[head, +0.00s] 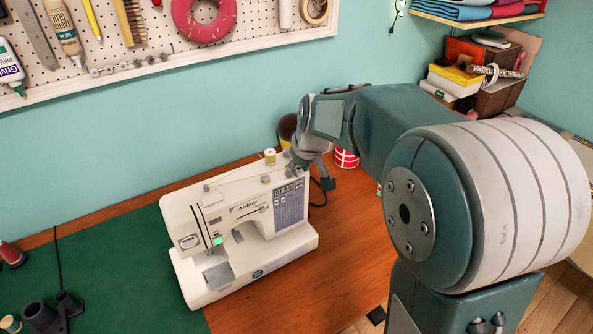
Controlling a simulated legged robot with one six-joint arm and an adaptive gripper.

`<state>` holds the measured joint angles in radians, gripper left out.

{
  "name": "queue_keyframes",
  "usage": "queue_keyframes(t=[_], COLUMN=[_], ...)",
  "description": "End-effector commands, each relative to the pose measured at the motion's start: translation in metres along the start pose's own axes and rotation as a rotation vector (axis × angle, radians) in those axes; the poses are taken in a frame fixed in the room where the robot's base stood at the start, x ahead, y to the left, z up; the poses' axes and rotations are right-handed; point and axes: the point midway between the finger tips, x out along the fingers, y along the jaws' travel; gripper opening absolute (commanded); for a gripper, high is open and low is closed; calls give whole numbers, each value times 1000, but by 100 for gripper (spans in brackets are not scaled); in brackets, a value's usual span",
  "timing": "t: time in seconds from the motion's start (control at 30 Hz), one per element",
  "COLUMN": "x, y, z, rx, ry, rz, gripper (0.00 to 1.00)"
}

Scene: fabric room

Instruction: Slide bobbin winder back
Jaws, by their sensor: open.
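A white sewing machine (245,222) stands on the table, its top sloping up to the right in the head view. My gripper (312,172) is at the machine's upper right corner, with one finger close to the top and the other hanging beside the right end. It is open, and I see nothing held in it. The bobbin winder cannot be made out clearly; the gripper covers part of that top right corner. Whether a finger touches the machine cannot be told.
A green mat (110,275) covers the table's left part, with dark grey holders (48,314) on it. A red and white container (346,157) and a dark round object (287,128) stand behind the gripper. The wooden tabletop (350,255) is clear right of the machine.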

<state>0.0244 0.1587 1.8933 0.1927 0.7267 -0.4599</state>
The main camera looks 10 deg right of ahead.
Motion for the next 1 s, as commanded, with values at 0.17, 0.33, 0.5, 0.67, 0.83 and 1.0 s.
queue_keyframes(t=[0.17,0.33,0.5,0.67,0.83,1.0], x=[-38,-73,-97,-105,-106,-108], y=[0,-1,-2,-2,-2,-4], z=[-1,-1,-1,-1,-1,3], rx=[0,0,0,0,0,3], ry=[4,3,0,-3,-3,0], rz=[2,2,1,0,0,3], gripper=[49,49,49,49,49,49])
